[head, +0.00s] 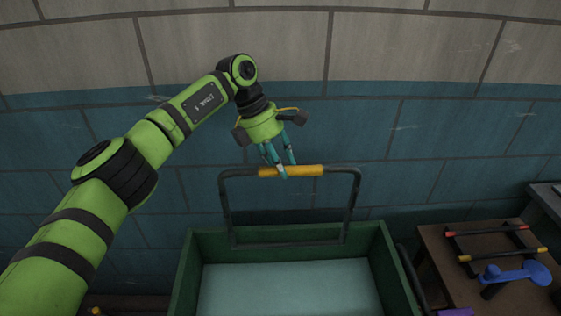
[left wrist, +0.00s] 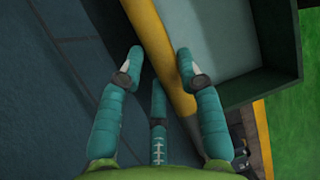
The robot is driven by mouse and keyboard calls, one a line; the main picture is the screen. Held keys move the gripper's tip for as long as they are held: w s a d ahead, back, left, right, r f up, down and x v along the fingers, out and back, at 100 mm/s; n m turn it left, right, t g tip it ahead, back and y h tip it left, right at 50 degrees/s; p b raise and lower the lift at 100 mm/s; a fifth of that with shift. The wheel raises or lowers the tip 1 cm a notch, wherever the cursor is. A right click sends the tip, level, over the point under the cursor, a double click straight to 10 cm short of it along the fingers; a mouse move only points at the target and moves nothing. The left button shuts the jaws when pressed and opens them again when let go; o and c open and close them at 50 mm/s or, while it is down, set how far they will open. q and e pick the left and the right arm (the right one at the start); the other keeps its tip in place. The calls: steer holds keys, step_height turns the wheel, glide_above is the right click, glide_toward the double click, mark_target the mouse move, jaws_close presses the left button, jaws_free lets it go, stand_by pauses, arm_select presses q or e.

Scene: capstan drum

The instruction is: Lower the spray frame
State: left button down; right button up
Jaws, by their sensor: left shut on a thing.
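The spray frame (head: 356,205) is a dark tube frame with a yellow grip (head: 306,170) along its top bar. It stands raised above the back of a green box (head: 188,268). My left gripper (head: 284,175) reaches down from above and is shut on the yellow grip, left of its middle. In the left wrist view, the yellow grip (left wrist: 155,40) runs between the teal fingers of my left gripper (left wrist: 160,58). My right gripper is not in view.
A brown table (head: 438,262) at the right holds a rack with red and yellow parts (head: 487,231) and a blue object (head: 515,275). A purple item (head: 455,312) shows at the bottom edge. A tiled wall (head: 440,140) stands behind. The box's pale interior (head: 290,285) looks clear.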

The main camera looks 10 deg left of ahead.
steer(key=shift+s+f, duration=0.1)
arm_select(q)
steer(key=shift+s+f+b, duration=0.2)
steer(key=shift+s+b, duration=0.25)
steer(key=shift+b, duration=0.2)
arm_select(e)
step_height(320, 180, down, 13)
steer(key=b, duration=1.2)
arm_select(q)
steer(key=s+d+f+t+b, duration=0.1)
steer(key=s+f+b, duration=0.1)
steer(key=s, duration=0.3)
steer(key=s+d+f+t+b, duration=0.1)
steer(key=s+t+b, duration=0.1)
steer(key=s, duration=0.4)
steer(key=s+d+f+m+t+y+b, duration=0.1)
steer(key=s+f+t+b, duration=0.1)
steer(key=s+b, duration=0.2)
steer(key=shift+s+d+f, duration=0.3)
steer(key=shift+s, duration=0.8)
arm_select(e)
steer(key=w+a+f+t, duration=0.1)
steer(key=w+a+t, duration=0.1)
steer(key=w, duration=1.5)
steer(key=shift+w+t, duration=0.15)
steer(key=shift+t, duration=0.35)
